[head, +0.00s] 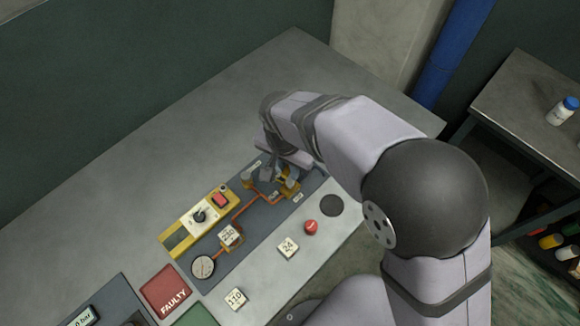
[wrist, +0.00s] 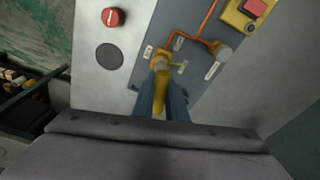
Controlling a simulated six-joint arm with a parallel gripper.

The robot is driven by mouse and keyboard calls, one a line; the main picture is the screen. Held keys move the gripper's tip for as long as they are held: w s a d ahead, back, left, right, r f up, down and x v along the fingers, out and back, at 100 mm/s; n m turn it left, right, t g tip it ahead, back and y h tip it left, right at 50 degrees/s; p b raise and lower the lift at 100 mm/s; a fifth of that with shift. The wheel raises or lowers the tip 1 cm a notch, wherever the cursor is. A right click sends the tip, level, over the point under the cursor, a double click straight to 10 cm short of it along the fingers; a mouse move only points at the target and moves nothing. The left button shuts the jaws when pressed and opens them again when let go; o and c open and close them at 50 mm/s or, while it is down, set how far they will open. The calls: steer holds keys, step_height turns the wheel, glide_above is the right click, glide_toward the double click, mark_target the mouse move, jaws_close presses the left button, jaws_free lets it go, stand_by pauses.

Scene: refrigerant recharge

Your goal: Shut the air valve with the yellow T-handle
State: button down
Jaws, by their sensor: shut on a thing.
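The yellow T-handle (wrist: 160,98) of a valve shows in the wrist view between the two blue-grey fingers of my gripper (wrist: 162,104). My gripper is shut on it, and the fingers hide part of its sides. The brass-coloured valve body (wrist: 162,62) sits just beyond the fingertips on the dark panel. In the head view, my gripper (head: 277,176) is at the panel's far right end, beside yellow valve parts (head: 291,184). My arm hides part of this area, and the handle's exact angle is hard to tell.
The dark panel (head: 217,262) carries orange pipes, a gauge (head: 202,267) and a yellow unit (head: 198,219) with a dial and red switch. A red knob (head: 311,227), a black disc (head: 331,205) and numbered blocks lie in front. A red FAULTY tile (head: 166,289) is near left. The table's far left is clear.

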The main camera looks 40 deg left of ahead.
steer(key=shift+f+b, duration=0.7)
steer(key=shift+f, duration=0.4)
steer(key=shift+m, duration=1.6)
steer(key=shift+m+h, duration=0.4)
steer(key=shift+m, duration=1.2)
steer(key=shift+n, duration=0.5)
steer(key=shift+r, duration=0.1)
